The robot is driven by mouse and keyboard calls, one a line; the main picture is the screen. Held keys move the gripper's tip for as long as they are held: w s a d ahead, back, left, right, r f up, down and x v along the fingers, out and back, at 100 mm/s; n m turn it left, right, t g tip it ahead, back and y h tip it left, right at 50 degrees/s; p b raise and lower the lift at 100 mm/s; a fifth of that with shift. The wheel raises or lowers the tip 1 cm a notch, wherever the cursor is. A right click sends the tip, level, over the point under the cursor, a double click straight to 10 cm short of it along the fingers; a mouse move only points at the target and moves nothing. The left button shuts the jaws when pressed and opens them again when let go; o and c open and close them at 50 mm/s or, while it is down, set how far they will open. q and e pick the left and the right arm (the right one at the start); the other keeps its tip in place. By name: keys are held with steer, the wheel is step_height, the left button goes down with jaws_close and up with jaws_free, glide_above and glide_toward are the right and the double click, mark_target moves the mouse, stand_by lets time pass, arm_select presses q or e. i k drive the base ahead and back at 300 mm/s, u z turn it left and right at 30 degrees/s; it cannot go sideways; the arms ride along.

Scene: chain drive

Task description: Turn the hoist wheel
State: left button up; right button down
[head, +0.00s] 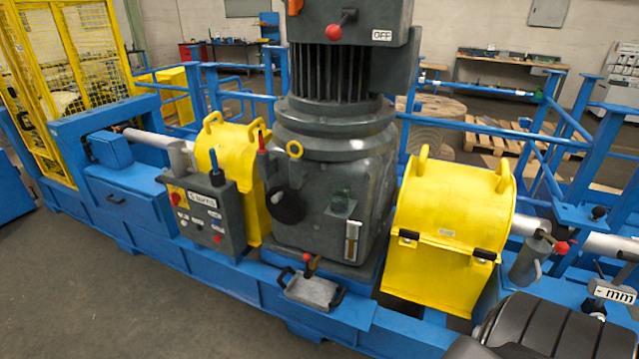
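No part in the head view can be surely told as the hoist wheel. A dark round knob (287,206) sits on the front left of the grey gearbox (345,190). The gearbox stands upright in the middle, under a finned motor (335,75) with an OFF label and a red-tipped lever (334,31). A grey control box (207,213) with buttons and a dark knob on top stands left of the gearbox.
Yellow covers (450,235) and (232,165) flank the gearbox on a blue frame (240,280). A tray-like plate (314,290) with black handles is in front. A yellow mesh cage (65,70) stands left. Blue railings (480,130) run behind. Grey floor (70,290) is clear at front left.

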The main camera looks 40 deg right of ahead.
mark_target(285, 205)
steer(key=z, duration=1)
steer(key=i, duration=1.05)
steer(key=z, duration=1.2)
